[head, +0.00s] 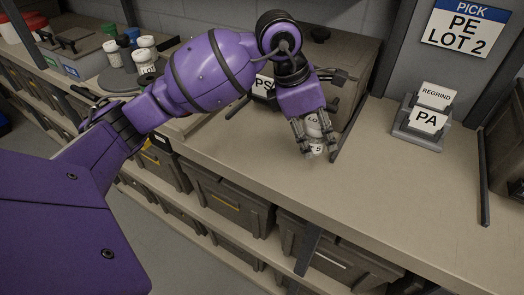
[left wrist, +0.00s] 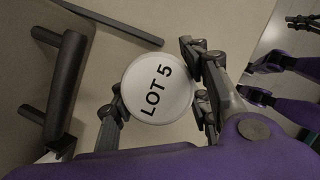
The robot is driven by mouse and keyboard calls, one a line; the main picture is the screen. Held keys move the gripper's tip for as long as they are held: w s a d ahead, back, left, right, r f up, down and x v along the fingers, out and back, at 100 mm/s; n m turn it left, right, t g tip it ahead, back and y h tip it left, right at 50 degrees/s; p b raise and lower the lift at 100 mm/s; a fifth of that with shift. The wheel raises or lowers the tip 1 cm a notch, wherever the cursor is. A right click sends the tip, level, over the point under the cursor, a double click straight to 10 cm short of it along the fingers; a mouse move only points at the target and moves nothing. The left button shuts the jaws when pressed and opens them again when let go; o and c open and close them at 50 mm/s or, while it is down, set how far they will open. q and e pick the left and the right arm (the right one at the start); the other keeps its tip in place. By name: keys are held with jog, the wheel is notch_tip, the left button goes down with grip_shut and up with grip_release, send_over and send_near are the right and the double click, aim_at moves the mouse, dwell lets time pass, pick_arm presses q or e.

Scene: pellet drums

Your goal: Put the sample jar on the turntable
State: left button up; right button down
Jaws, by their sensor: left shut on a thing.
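The sample jar (head: 314,130) is small and white, and its round lid reads LOT 5 in the left wrist view (left wrist: 160,88). My left gripper (head: 317,148) is shut on it, with a finger on each side, over the bench top in the middle of the head view. I cannot tell whether the jar touches the bench. The turntable (head: 115,82) is a grey disc at the upper left of the head view, with several white-lidded jars on it, well away from my gripper. Finger-like dark parts at the left wrist view's right edge may be my right gripper.
A grey toolbox (head: 72,62) stands left of the turntable. A large box (head: 345,55) stands behind my gripper, with a PS card (head: 263,87) near it. The bench right of my gripper is mostly clear.

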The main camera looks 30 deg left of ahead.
aim_at(313, 145)
pick_arm(q)
jog(key=shift+w+f, duration=0.25)
jog(key=shift+w+a+f, duration=0.1)
jog(key=shift+f, duration=1.45)
jog(key=shift+f, duration=0.2)
jog(key=o, duration=1.2)
jog(key=shift+o, duration=0.2)
